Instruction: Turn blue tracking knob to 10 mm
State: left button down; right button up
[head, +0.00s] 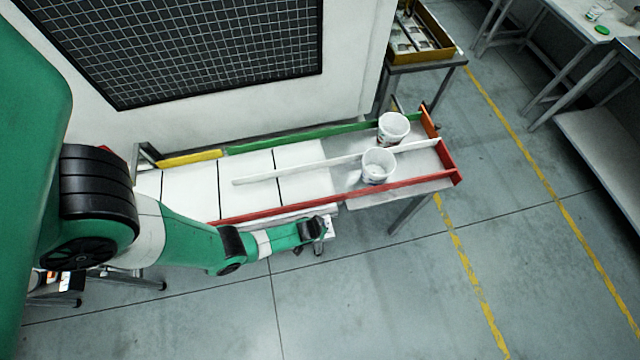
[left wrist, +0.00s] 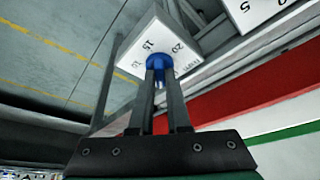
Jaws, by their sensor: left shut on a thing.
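The blue tracking knob (left wrist: 159,63) sits on a white scale plate (left wrist: 146,42) in the left wrist view. The numbers 15 and 20 can be read on this plate; another mark near its left corner is too small to read. My left gripper (left wrist: 159,76) is shut on the knob, its two dark fingers on either side of it. Which number the knob points to cannot be told. In the head view my left gripper (head: 320,230) is at the front side of the conveyor, below the red rail, and the knob is hidden there. My right gripper is in neither view.
A second white plate (left wrist: 250,12) with 0 and 5 is close by at upper right. The conveyor has a red rail (head: 350,193), a green rail (head: 300,134) and a white divider (head: 300,170). Two white tubs (head: 393,127) (head: 378,166) stand at its right end. Floor in front is clear.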

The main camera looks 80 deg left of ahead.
pick_arm(q)
jog(key=m+h, duration=0.1)
jog(key=m, duration=0.2)
jog(key=shift+s+a+t+p, duration=0.1)
jog(key=shift+a+t+p, duration=0.05)
jog(key=shift+t+p, duration=0.25)
jog(key=shift+m+h, duration=0.3)
jog(key=shift+m, duration=0.6)
jog(key=m+h+b, duration=0.1)
jog(key=m, duration=0.1)
jog(key=shift+a+f+m+t, duration=0.1)
jog(key=shift+a+m+t, duration=0.05)
jog(key=shift+m+t, duration=0.2)
jog(key=m+h+b, duration=0.1)
jog(key=m, duration=0.1)
jog(key=shift+a+m, duration=0.1)
jog(key=shift+m, duration=0.25)
jog(key=shift+m+h+b, duration=0.4)
jog(key=shift+m+b, duration=0.15)
jog(key=shift+m, duration=0.35)
jog(key=shift+a+m+h, duration=0.1)
jog(key=shift+m+h, duration=0.3)
jog(key=shift+m, duration=0.6)
jog(key=m+g+h+p, duration=0.1)
jog(key=m, duration=0.1)
jog(key=shift+a+m, duration=0.1)
jog(key=shift+m, duration=0.2)
jog(key=shift+m+g+h, duration=0.3)
jog(key=shift+m+g, duration=0.15)
jog(key=shift+m, duration=0.95)
